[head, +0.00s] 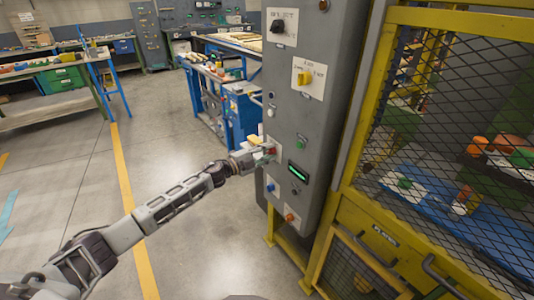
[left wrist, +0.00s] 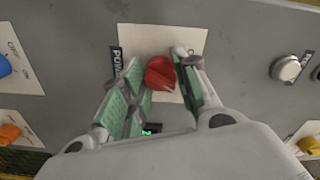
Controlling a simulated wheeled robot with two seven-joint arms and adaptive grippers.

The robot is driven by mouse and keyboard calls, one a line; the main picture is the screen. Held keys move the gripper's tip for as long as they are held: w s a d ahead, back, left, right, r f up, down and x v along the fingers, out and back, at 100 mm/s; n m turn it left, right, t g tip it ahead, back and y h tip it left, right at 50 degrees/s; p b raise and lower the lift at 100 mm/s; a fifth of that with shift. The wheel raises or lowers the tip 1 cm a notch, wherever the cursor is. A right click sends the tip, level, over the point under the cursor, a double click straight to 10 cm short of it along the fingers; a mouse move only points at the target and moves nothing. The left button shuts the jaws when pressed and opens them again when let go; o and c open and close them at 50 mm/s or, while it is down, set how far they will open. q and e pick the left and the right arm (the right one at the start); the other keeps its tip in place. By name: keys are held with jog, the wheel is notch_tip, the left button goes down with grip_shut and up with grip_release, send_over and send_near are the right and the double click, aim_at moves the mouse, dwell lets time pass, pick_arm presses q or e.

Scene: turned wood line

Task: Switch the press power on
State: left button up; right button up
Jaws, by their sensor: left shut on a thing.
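The red power knob (left wrist: 160,73) sits on a white plate (left wrist: 190,40) on the grey panel, beside a dark label that reads as POWER, partly covered. My left gripper (left wrist: 158,82) has its green-padded fingers on both sides of the knob and is shut on it. The markings on the knob's plate are mostly hidden, so its setting is not readable. In the head view my left gripper (head: 264,156) reaches the front of the grey control cabinet (head: 322,120) from the left. My right gripper is not in view.
Near the knob are a green button (head: 300,143), a lit display (head: 298,172), a blue knob (head: 270,187) and an orange knob (head: 289,217). A yellow selector (head: 304,77) sits higher. A yellow mesh cage (head: 450,110) stands right; open floor lies left.

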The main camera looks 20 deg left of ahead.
pick_arm(q)
jog(key=o, duration=0.6)
jog(key=shift+f, duration=0.1)
jog(key=o, duration=0.4)
jog(key=shift+o, duration=0.2)
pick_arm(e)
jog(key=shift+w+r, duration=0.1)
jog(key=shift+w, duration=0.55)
pick_arm(q)
jog(key=shift+s+a, duration=0.15)
jog(key=shift+v, duration=1.1)
jog(key=v, duration=0.9)
jog(key=shift+s+a, duration=0.15)
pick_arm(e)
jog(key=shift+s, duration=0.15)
